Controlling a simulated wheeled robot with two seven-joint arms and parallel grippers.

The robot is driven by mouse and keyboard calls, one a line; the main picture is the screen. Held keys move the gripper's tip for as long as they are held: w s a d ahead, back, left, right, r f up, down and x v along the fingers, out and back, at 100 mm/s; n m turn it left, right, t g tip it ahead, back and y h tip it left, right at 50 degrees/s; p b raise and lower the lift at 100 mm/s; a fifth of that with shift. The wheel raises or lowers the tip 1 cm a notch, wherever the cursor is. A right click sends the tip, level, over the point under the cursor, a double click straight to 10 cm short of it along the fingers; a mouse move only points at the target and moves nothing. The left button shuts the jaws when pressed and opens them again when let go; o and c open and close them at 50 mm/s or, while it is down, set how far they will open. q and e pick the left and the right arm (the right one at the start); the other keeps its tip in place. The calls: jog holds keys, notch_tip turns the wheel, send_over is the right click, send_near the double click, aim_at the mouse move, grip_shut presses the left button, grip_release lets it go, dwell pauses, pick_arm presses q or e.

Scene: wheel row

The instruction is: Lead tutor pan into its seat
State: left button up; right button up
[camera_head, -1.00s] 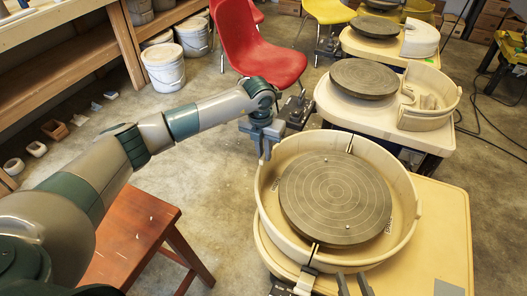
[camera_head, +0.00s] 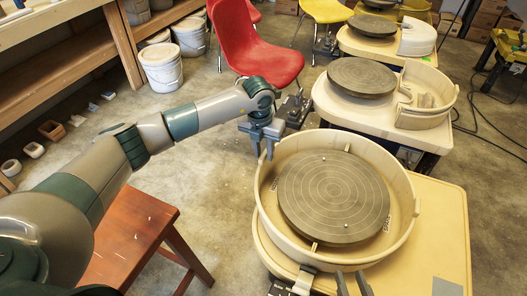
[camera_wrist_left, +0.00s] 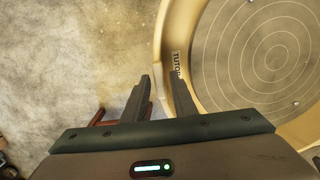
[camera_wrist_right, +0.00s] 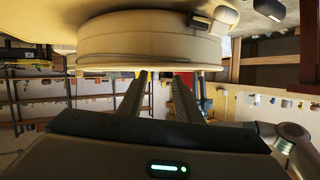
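The cream tutor pan (camera_head: 403,205) is a round, two-part splash pan around the grey wheel head (camera_head: 333,198) of the nearest wheel. I cannot tell whether it rests fully down on the deck. In the left wrist view, its wall (camera_wrist_left: 184,97) bears a "TUTOR" label. My left gripper (camera_head: 265,153) is open at the pan's back left rim. In the left wrist view (camera_wrist_left: 159,80), one finger is outside the wall and the other overlaps it. My right gripper (camera_head: 351,276) is open and empty in front of the pan; the pan also shows above its fingers (camera_wrist_right: 157,78).
A wooden stool (camera_head: 135,235) stands at the left front. A red chair (camera_head: 255,50) stands beyond my left gripper.

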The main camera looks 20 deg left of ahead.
pick_arm(q)
jog(key=shift+s+r+p, duration=0.15)
jog(key=shift+r+p, duration=0.5)
jog(key=shift+r, duration=0.2)
jog(key=shift+s+r+p, duration=0.1)
jog(key=shift+r+p, duration=0.55)
jog(key=shift+r, duration=0.2)
dwell(0.5)
jog(key=o, duration=0.6)
jog(key=shift+c, duration=0.2)
jog(key=shift+a, duration=0.1)
jog(key=o, duration=1.2)
jog(key=shift+o, duration=0.8)
